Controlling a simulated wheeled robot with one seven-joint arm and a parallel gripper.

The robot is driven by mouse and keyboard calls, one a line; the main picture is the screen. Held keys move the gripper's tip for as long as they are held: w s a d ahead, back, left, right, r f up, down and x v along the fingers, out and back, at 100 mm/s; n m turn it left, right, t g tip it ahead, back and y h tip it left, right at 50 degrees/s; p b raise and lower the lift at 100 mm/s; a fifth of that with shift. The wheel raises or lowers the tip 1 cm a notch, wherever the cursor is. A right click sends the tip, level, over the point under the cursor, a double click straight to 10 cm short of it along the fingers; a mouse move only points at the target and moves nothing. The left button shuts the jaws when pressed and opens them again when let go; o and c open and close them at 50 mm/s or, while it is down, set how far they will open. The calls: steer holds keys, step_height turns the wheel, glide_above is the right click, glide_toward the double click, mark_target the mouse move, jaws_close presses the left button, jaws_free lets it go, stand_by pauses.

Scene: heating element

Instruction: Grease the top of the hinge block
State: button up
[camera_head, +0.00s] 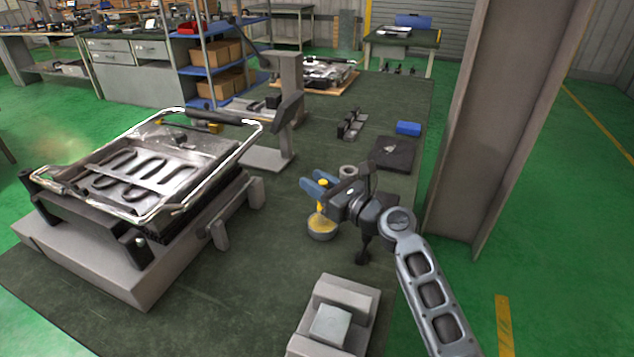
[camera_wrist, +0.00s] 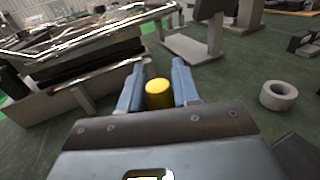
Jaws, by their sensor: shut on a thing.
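My gripper (camera_head: 318,186) has blue fingers and is shut on an upright yellow-handled tool (camera_head: 322,208), probably a grease brush. The wrist view shows its round yellow top (camera_wrist: 158,90) between the fingers. Its lower end is in or just over a small round grey tin (camera_head: 321,232) with yellow stuff inside, on the green bench top. I cannot tell whether the tip touches the yellow stuff. No hinge block is plainly identifiable; a light grey block (camera_head: 330,325) sits in a grey cradle (camera_head: 347,293) at the front and may be it.
The heater unit (camera_head: 150,175) with its bright tubular frame stands on a grey base at left. A grey upright stand (camera_head: 287,90) is behind. A grey ring (camera_wrist: 278,95) lies right of the gripper. A dark mat (camera_head: 393,153) and blue block (camera_head: 408,128) lie farther back. A column (camera_head: 500,120) stands right.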

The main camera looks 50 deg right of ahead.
steer(key=shift+f, duration=0.45)
stand_by(1.4)
steer(key=shift+r, duration=0.15)
step_height(320, 180, up, 7)
steer(key=p, duration=0.7)
stand_by(0.6)
